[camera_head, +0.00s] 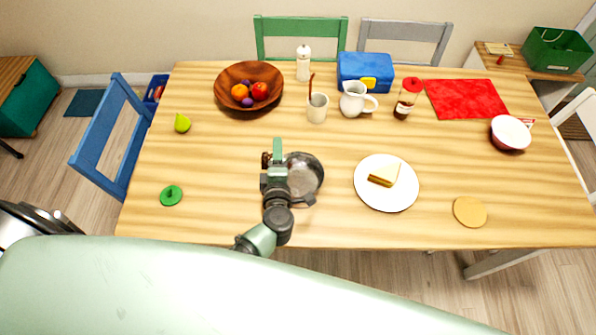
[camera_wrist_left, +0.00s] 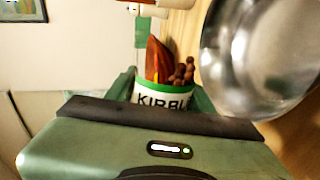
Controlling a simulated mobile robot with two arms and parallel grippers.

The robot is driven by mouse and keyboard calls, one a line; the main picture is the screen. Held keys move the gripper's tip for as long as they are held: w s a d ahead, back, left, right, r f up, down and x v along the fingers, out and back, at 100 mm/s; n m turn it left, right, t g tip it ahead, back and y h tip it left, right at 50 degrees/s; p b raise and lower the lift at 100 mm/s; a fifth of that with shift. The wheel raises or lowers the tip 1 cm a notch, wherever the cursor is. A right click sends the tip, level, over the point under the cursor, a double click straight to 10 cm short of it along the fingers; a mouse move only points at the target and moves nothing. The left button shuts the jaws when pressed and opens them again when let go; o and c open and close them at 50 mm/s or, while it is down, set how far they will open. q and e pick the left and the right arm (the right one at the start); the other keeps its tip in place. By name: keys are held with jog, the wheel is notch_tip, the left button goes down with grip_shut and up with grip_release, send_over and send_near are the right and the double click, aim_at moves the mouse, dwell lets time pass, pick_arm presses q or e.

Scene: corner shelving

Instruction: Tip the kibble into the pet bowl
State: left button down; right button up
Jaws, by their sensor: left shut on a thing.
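The pet bowl (camera_head: 308,175) is a shiny metal bowl near the middle front of the table; it fills the upper right of the left wrist view (camera_wrist_left: 255,60). My left gripper (camera_head: 272,155) is just left of the bowl and partly covers its left side. It is shut on the kibble container (camera_wrist_left: 160,98), a white cup with a green band and dark "KIBBL" lettering. Brown kibble (camera_wrist_left: 183,74) shows at the cup's mouth. In the head view the cup is mostly hidden by the gripper. My right gripper is not in view.
A white plate with a sandwich (camera_head: 384,175) lies right of the bowl. A beige cup (camera_head: 317,110), a white jug (camera_head: 353,101) and a wooden fruit bowl (camera_head: 228,82) stand behind. A green lid (camera_head: 171,195) lies left. The table between lid and gripper is clear.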

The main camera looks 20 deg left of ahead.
pick_arm(q)
jog(key=shift+d+r+p, duration=0.1)
jog(key=shift+r+p, duration=0.1)
jog(key=shift+p, duration=0.1)
jog(key=shift+w+d+f+m+p, duration=0.15)
jog(key=shift+d+f+m+p, duration=0.15)
jog(key=shift+m, duration=0.6)
dwell(1.5)
jog(key=shift+d+r+m+y+p, duration=0.1)
jog(key=shift+m+y+p, duration=0.2)
jog(key=shift+y+p, duration=0.1)
dwell(1.4)
